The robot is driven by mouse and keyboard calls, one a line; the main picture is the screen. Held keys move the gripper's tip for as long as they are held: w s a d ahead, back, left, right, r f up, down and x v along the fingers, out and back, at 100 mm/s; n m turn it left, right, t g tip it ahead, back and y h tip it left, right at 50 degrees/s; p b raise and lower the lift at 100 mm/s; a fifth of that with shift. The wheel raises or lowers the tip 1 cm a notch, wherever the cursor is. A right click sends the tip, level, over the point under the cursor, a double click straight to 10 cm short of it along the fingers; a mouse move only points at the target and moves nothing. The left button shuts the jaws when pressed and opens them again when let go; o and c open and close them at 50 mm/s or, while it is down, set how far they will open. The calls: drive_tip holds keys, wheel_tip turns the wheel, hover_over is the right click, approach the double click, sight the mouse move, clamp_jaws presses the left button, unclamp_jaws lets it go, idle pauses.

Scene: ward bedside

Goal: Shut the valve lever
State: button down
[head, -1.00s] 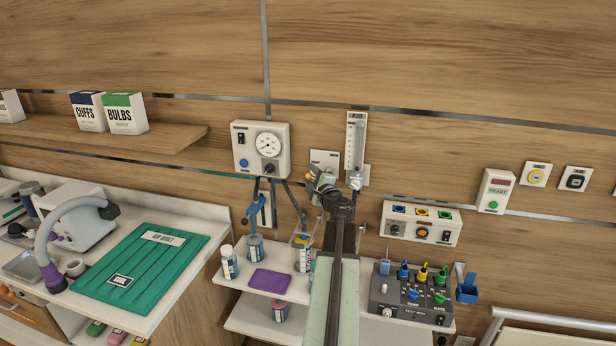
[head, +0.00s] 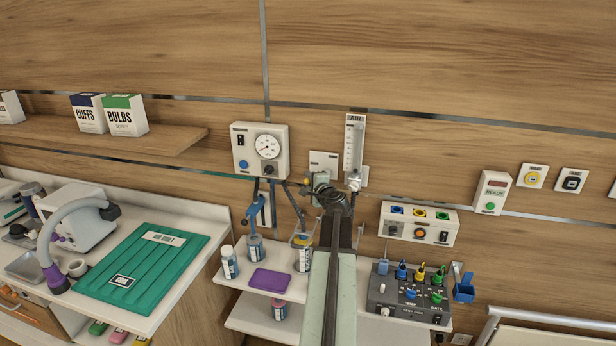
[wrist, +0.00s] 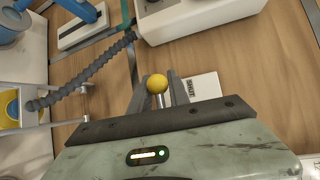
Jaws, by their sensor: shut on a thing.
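The valve lever shows in the wrist view as a yellow ball knob (wrist: 157,83) on a short silver stem. My gripper (wrist: 160,92) has one dark finger on each side of the stem, just under the knob, and is shut on it. A white plate marked SHUT (wrist: 205,86) is on the wall just right of the fingers. In the head view, a pale wall plate (head: 324,160) shows above my gripper (head: 323,179).
A gauge box (head: 260,151) is on the wall left of the plate, and a flowmeter (head: 354,146) marked AIR is close on its right. A grey hose (wrist: 82,78) runs left of my gripper in the wrist view. A shelf with bottles (head: 230,262) is below.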

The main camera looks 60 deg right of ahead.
drive_tip(key=c, duration=1.3)
unclamp_jaws()
drive_tip(key=shift+c, duration=0.2)
drive_tip(key=p+v, duration=0.1)
drive_tip(key=v, duration=0.6)
drive_tip(key=shift+s+a, duration=0.25)
drive_tip(key=shift+s, duration=0.1)
